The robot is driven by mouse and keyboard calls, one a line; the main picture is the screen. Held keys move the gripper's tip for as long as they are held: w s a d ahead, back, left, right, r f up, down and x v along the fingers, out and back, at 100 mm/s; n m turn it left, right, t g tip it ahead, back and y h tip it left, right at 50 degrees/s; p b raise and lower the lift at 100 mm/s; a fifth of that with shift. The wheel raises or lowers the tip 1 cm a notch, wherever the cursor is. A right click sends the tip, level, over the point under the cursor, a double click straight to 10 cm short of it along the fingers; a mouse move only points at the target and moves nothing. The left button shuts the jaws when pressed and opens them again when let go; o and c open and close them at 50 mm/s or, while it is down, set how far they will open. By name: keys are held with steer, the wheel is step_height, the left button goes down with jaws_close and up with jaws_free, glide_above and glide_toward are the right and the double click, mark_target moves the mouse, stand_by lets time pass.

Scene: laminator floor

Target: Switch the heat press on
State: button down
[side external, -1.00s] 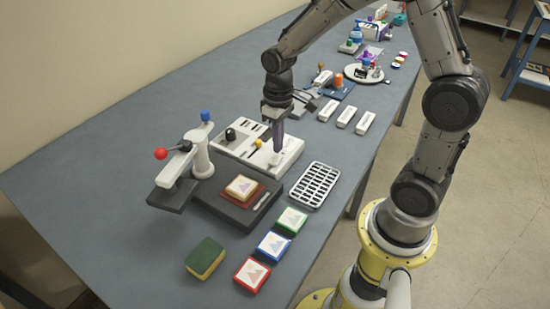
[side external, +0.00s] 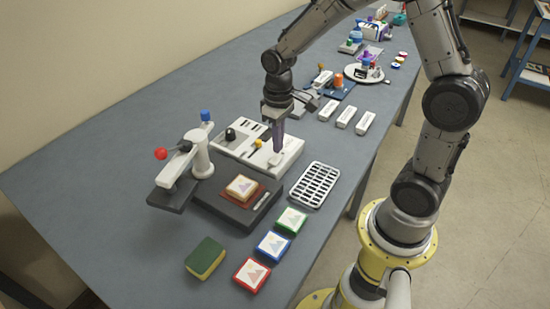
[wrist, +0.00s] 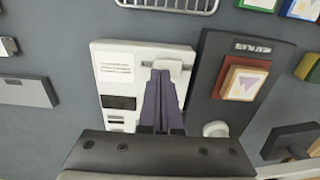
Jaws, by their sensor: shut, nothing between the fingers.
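A white control panel (side external: 240,146) lies on the bench behind the heat press; it also shows in the wrist view (wrist: 112,80). It has a black knob (side external: 230,134), a yellow-tipped lever (side external: 258,143) and slots. A small white block (wrist: 172,66) sits on a slot at the panel's near end. My gripper (side external: 277,150) points down over that end, with purple fingers closed together and empty. In the wrist view the fingertips (wrist: 162,72) are right at the white block; I cannot tell if they touch. The heat press has a dark base (side external: 222,209) and a red-balled lever (side external: 161,153).
A stacked tile (side external: 241,187) sits on the press base. A white rack (side external: 315,184) lies right of the panel. Several coloured tiles (side external: 273,245) and a green-yellow sponge (side external: 205,258) are in front. White bars (side external: 346,116) lie farther back. The bench's left side is clear.

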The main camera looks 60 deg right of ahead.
steer(key=shift+f, duration=0.95)
stand_by(0.4)
steer(key=shift+r, duration=3.55)
